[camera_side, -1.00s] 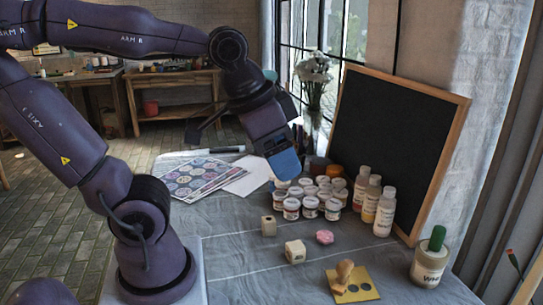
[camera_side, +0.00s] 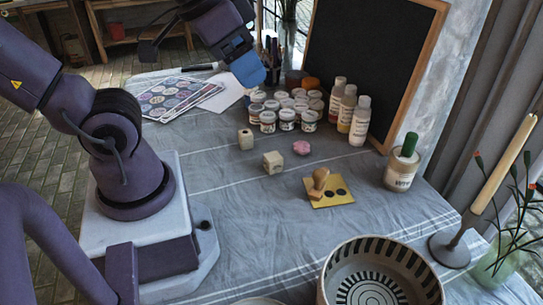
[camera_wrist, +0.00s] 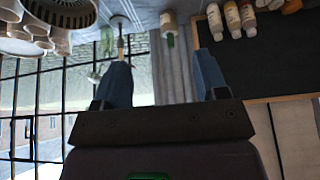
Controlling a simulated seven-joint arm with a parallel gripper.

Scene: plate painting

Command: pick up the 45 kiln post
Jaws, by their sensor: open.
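Two small beige blocks sit on the grey cloth in the side view. The rear block (camera_side: 245,139) has a dark hole in its face. The nearer block (camera_side: 273,162) has marks too small to read, so I cannot tell which kiln post is the 45. My gripper (camera_side: 248,68) is raised behind and above the blocks, over the paint jars, touching neither post. In the wrist view my gripper (camera_wrist: 164,78) shows two separated blue fingers with nothing between them. Neither block can be made out in the wrist view.
Paint jars (camera_side: 287,118), bottles (camera_side: 359,120) and a chalkboard (camera_side: 375,55) stand behind the blocks. A pink piece (camera_side: 301,147) and a yellow card (camera_side: 333,198) with a wooden stamp (camera_side: 319,182) lie to the right. A striped bowl (camera_side: 333,275) is in front. Cloth left of the blocks is clear.

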